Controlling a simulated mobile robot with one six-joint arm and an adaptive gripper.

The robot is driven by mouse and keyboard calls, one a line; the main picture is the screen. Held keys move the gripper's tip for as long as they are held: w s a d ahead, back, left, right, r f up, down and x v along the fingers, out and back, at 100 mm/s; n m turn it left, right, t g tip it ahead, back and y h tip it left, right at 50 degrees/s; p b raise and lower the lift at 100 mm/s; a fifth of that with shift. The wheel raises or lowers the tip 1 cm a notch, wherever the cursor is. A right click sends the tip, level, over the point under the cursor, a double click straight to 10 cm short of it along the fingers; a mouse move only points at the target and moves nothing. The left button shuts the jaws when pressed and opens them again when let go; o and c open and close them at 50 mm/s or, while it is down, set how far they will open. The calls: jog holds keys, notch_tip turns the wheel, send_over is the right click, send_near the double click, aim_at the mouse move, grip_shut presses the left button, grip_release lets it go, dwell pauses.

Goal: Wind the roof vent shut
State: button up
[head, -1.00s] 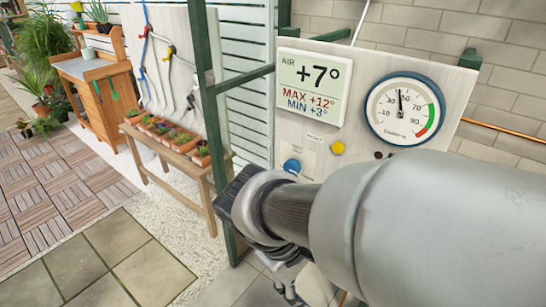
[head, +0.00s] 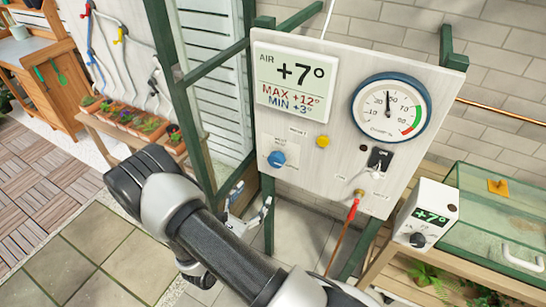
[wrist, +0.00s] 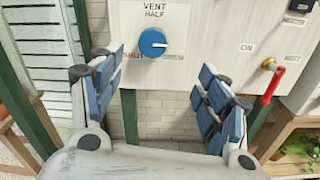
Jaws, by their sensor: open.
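The round blue vent knob (wrist: 153,43) sits on a pale upright panel (wrist: 215,35) near the top middle of the wrist view. The label above it reads VENT HALF. Words below it read SHUT at left and OPEN at right. A short white mark on the knob points roughly right. The knob also shows in the head view (head: 277,158). My gripper (wrist: 160,95) is open and empty, its blue-padded fingers spread below the knob and apart from it. In the head view my gripper (head: 250,212) is below and left of the panel, partly hidden by my arm.
The panel also carries a yellow button (head: 322,142), a round dial (head: 391,107), a +7° display (head: 297,78) and a red-handled tap (head: 353,208). Green posts (head: 166,40) frame it at left. A glass case (head: 500,225) and white controller (head: 427,212) stand at right.

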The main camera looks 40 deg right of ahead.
jog(key=b, duration=0.1)
send_near(275, 162)
jog(key=shift+n+t, duration=0.3)
jog(key=shift+n, duration=0.1)
jog(key=x, duration=0.9)
jog(key=shift+d+f, duration=0.15)
jog(key=shift+d, duration=0.2)
jog(key=shift+c, duration=0.3)
jog(key=c, duration=1)
